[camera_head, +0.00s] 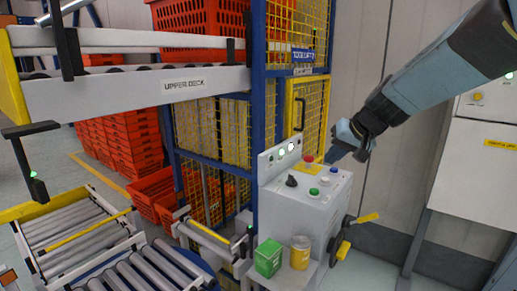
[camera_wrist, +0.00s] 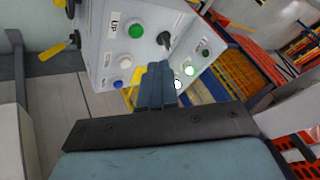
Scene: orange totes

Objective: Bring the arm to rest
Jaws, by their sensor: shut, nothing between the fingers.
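My gripper (camera_head: 333,155) is at the end of my blue-grey arm, which reaches in from the upper right in the head view. It is just above and behind the top of the grey control box (camera_head: 283,212), near its red and blue buttons. In the wrist view my gripper (camera_wrist: 158,66) shows its fingers together, with nothing between them, in front of the box's panel. That panel carries a green button (camera_wrist: 136,30) by the letters UP, a black knob (camera_wrist: 165,40) and lit lamps. I cannot tell whether the fingertips touch the box.
A conveyor marked UPPER DECK (camera_head: 205,90) runs at the upper left, with stacked orange totes (camera_head: 118,140) behind. A green box (camera_head: 268,258) and a yellow can (camera_head: 300,253) stand by the control box.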

